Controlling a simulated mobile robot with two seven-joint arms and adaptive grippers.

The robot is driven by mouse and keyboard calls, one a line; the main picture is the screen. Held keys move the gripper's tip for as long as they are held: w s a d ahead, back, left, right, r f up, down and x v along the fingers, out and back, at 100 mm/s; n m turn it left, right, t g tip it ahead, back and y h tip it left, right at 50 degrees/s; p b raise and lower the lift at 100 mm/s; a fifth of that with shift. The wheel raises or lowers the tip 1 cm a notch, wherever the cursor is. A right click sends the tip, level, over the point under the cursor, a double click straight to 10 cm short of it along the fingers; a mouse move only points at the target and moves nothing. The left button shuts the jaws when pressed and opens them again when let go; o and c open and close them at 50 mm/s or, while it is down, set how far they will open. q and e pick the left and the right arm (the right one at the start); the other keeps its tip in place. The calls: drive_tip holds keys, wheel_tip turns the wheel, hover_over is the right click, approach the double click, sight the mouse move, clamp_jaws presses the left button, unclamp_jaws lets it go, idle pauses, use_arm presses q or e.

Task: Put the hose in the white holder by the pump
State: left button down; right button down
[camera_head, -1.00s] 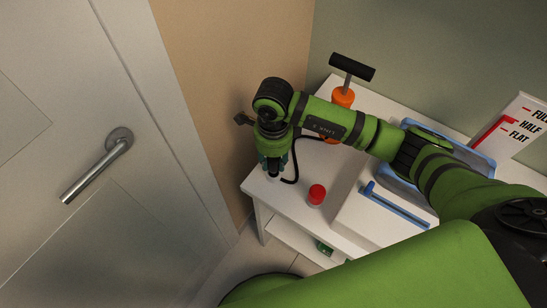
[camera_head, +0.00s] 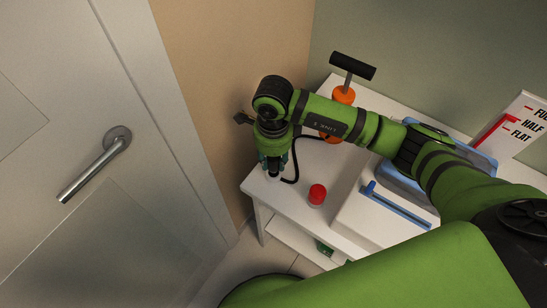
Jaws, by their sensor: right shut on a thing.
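The pump (camera_head: 343,96), orange with a black T-handle, stands upright at the back of the white table. Its black hose (camera_head: 291,181) curves forward and ends at my right gripper (camera_head: 274,172). My right gripper points down at the table's left corner and is shut on the hose end. The white holder cannot be made out; the gripper and wrist cover that spot, so I cannot tell whether the hose end is in it. My left gripper is not in view.
A red-capped item (camera_head: 317,194) stands just right of the gripper. A blue-edged white box (camera_head: 372,222) and a blue tray (camera_head: 481,160) lie further right, partly behind my arm. A sign (camera_head: 512,128) reads FULL, HALF, FLAT. A door with a metal handle (camera_head: 95,165) is at left.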

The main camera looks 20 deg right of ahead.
sight(274, 166)
idle(0.6)
drive_tip(key=shift+f+b, duration=1.55)
drive_tip(key=shift+b, duration=0.2)
drive_tip(key=c, duration=0.8)
unclamp_jaws()
drive_tip(key=shift+r, duration=0.15)
wheel_tip(274, 166, up, 12)
drive_tip(key=shift+f, duration=0.1)
drive_tip(key=shift+s+a, duration=0.1)
